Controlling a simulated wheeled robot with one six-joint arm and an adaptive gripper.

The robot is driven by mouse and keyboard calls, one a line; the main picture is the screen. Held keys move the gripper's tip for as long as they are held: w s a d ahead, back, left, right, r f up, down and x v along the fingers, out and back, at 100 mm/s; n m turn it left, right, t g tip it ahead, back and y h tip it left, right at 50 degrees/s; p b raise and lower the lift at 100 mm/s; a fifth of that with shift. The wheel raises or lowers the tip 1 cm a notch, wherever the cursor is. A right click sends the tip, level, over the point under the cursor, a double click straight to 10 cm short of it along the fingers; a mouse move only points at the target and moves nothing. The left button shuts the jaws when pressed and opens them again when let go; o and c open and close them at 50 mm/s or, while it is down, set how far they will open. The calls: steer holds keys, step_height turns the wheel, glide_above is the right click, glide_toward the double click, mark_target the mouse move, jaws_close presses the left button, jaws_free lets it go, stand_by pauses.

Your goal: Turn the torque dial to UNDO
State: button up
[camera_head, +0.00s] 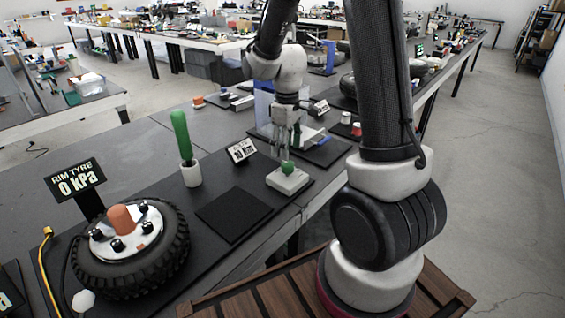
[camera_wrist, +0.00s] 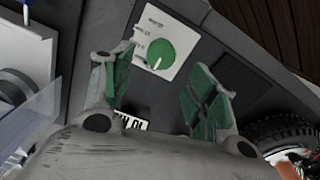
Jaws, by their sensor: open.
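The torque dial is a round green knob (camera_head: 288,168) on a white block (camera_head: 288,182) at the middle of the bench in the head view. In the wrist view the green knob (camera_wrist: 163,50) sits on its white plate (camera_wrist: 152,22), with a white pointer toward the lower edge of the picture. Small dark labels lie along the plate's upper-left side; I cannot read them clearly. My gripper (camera_head: 286,153) hangs above the knob, pointing down. In the wrist view its green-padded fingers (camera_wrist: 160,84) are spread, with nothing between them. The knob appears beyond the fingertips, apart from them.
A small sign (camera_head: 242,150) stands left of the dial. A black mat (camera_head: 233,213) lies in front of it. A green-handled tool stands in a white cup (camera_head: 190,174).

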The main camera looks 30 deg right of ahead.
mark_target(287, 163)
step_height(287, 163, down, 6)
steer(key=shift+f, duration=0.25)
steer(key=shift+d, duration=0.1)
steer(key=c, duration=1)
